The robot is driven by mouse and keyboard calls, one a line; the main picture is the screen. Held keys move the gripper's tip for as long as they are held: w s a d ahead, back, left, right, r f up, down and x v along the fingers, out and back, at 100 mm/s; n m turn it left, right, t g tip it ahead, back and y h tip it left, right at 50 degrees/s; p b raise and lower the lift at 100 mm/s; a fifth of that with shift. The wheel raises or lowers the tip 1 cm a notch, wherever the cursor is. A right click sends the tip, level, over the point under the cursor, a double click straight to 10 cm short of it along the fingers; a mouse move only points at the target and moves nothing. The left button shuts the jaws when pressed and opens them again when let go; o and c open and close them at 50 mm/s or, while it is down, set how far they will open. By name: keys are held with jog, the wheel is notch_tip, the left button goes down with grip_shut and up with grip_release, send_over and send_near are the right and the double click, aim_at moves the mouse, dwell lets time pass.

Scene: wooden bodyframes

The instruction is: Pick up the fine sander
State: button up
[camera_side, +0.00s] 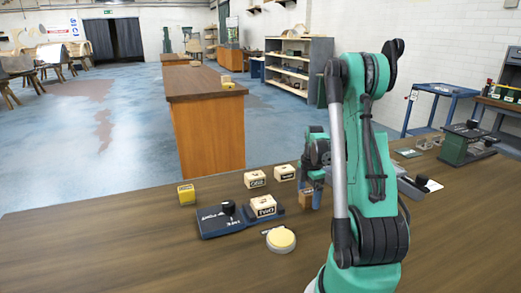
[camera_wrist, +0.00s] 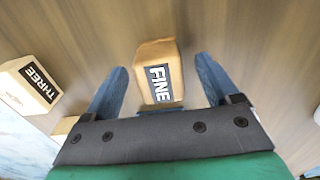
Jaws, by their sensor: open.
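The fine sander is a tan wooden block labelled FINE (camera_wrist: 160,75), seen in the wrist view between my two blue fingers. In the side view the block (camera_side: 306,199) is at the lower end of my gripper (camera_side: 312,190), low over the wooden table. My gripper (camera_wrist: 160,66) is open, with one finger on each side of the block. Gaps show between the block and both fingers in the wrist view. In the side view my fingers partly hide the block.
A block labelled THREE (camera_wrist: 34,84) lies left of the fingers. A yellow block (camera_side: 186,195), two more blocks and a round yellow-topped disc (camera_side: 281,240) are nearby.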

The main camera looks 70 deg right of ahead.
aim_at(309, 192)
jog(key=shift+f, duration=0.6)
grip_shut()
jog(key=shift+r, duration=0.1)
notch_tip(309, 192, up, 20)
dwell(0.5)
